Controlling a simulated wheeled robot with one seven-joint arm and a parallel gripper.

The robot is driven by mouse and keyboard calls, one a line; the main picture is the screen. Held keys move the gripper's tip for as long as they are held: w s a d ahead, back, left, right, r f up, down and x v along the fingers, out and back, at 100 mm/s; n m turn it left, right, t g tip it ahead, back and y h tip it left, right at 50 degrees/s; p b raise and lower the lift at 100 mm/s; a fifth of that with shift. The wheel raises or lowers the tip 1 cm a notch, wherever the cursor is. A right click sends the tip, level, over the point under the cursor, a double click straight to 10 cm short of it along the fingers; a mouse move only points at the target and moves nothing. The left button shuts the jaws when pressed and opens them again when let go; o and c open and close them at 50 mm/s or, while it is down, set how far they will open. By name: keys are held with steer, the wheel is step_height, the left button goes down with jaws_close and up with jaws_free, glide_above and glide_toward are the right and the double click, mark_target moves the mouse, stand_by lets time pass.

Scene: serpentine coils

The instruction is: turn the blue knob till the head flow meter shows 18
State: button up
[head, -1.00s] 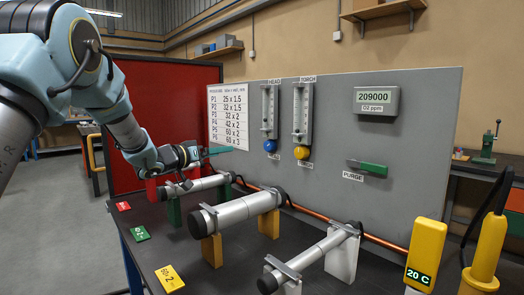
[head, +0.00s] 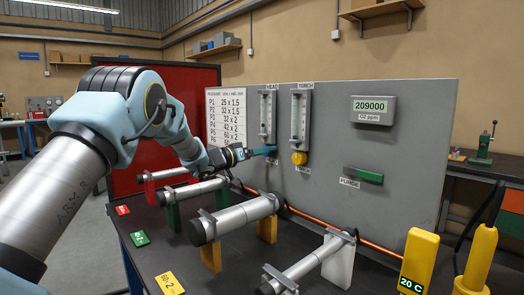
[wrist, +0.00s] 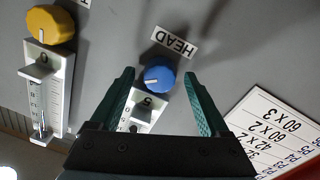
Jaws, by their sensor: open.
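The blue knob (wrist: 159,77) shows in the wrist view below the HEAD label (wrist: 174,41), between the tips of my gripper (wrist: 158,80). The fingers are open on either side of it and look apart from it. Part of the head flow meter (wrist: 147,112) shows in the wrist view. Its reading is too small to tell.
The torch meter (head: 301,117) with its yellow knob (head: 299,158) stands just right of the head meter. A green purge lever (head: 363,175) is further right. Several grey tubes on stands, such as the large one (head: 237,219), lie on the bench below my arm.

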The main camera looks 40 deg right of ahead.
jaws_close()
stand_by(0.8)
